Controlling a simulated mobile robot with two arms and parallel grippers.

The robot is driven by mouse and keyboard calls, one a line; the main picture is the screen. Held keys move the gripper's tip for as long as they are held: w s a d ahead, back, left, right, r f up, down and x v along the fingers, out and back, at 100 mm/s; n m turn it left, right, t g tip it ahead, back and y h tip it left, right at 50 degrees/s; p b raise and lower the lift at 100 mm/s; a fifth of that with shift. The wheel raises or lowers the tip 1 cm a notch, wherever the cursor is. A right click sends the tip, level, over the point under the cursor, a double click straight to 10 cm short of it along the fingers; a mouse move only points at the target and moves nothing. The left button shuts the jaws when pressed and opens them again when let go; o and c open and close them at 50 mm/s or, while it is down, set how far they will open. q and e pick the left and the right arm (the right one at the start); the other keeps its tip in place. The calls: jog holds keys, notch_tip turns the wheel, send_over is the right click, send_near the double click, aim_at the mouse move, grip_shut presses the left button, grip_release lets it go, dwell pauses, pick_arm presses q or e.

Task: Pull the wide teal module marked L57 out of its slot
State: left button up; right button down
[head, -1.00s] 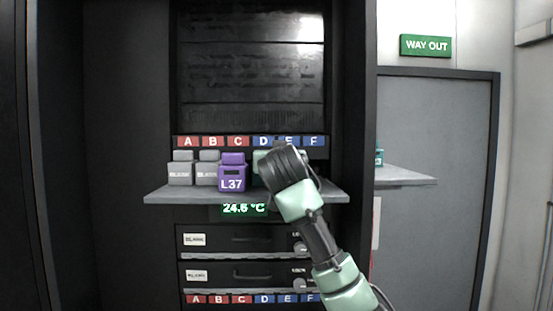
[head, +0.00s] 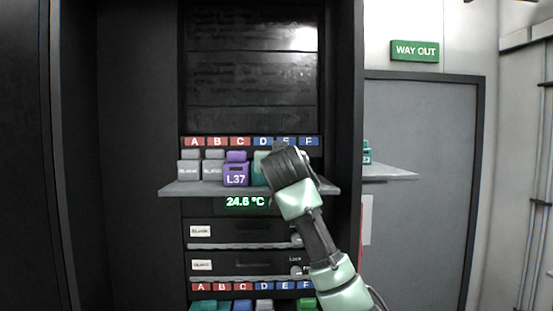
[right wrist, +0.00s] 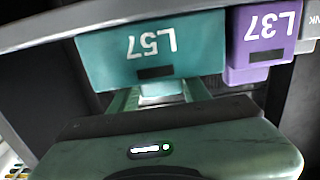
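The teal module marked L57 (right wrist: 150,50) fills the upper middle of the right wrist view, its label upside down. In the head view only a teal strip of it (head: 260,168) shows right of the purple L37 module (head: 236,174); my right arm hides the rest. My right gripper (right wrist: 162,94) is at the module, its two fingers apart, one on each side of a pale part between them. I see no clear contact of the fingers with that part. In the head view the gripper's fingertips are hidden behind its wrist. My left gripper is not in view.
The purple L37 module also shows in the right wrist view (right wrist: 262,38), close beside L57. Two grey blank modules (head: 201,168) stand left of it on the grey shelf (head: 180,188). A separate side shelf (head: 390,172) holds a small teal module (head: 366,153). Drawers (head: 240,232) lie below.

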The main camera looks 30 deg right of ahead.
jog(key=c, duration=0.6)
grip_release()
jog(key=shift+w+d, duration=0.1)
jog(key=shift+s, duration=0.2)
jog(key=shift+s+a+b, duration=0.2)
jog(key=shift+a+b, duration=0.1)
jog(key=b+v, duration=0.4)
jog(key=v, duration=0.3)
jog(key=shift+s, duration=0.1)
